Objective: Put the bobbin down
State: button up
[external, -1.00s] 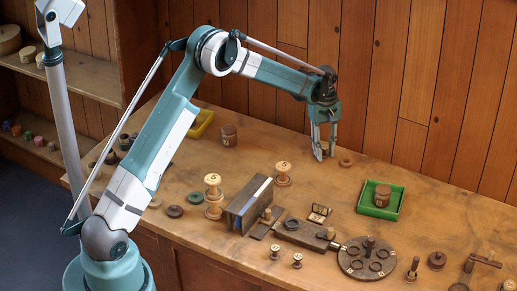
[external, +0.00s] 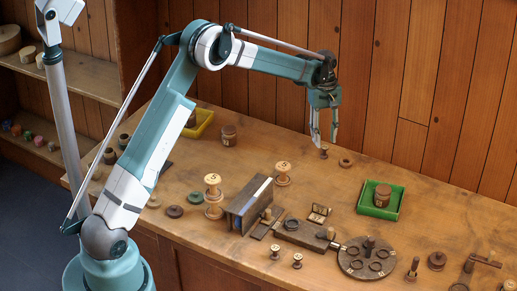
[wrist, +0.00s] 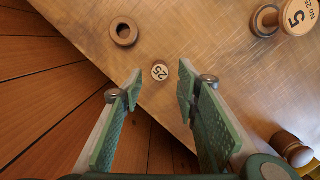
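A small wooden bobbin (external: 324,151) stands upright on the bench near the back wall, left of a dark ring. In the wrist view its round pale top (wrist: 160,72), marked 25, shows in the gap beyond the fingertips. My gripper (external: 325,141) points down just above the bobbin. In the wrist view my gripper (wrist: 159,82) is open, with its two green padded fingers apart and nothing held between them.
A wooden ring (external: 346,162) lies close to the bobbin's right. A green tray (external: 372,210) sits at the right. Bench around the bobbin is clear.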

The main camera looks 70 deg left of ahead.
notch_tip(320, 180, up, 6)
jog(key=a, duration=0.1)
jog(key=shift+r, duration=0.25)
dwell(0.6)
jog(key=s+d+r+m+t+y, duration=0.1)
jog(key=s+d+r+m, duration=0.3)
jog(key=d+r, duration=1.1)
jog(key=s+d+r+m+t, duration=0.1)
jog(key=s+d+r, duration=0.2)
jog(key=d, duration=0.3)
jog(key=s+d+r+m+y, duration=0.1)
jog(key=s+d+r+m, duration=0.1)
jog(key=s+d, duration=0.25)
jog(key=s+d+r+m+t, duration=0.1)
jog(key=s+d+r, duration=0.2)
jog(key=d, duration=0.3)
jog(key=s+d+r+m+t, duration=0.15)
jog(key=s+d+m, duration=0.35)
jog(key=s+d, duration=0.75)
jog(key=s+d+f+m+t, duration=0.1)
jog(key=s+d+f+m, duration=0.1)
jog(key=s, duration=0.5)
jog(key=s+d+f+m+t, duration=0.1)
jog(key=s+d+f+m, duration=0.2)
jog(key=s, duration=0.5)
jog(key=shift+s+d+f+t, duration=0.3)
jog(key=shift+d+f, duration=0.35)
jog(key=shift+d, duration=0.5)
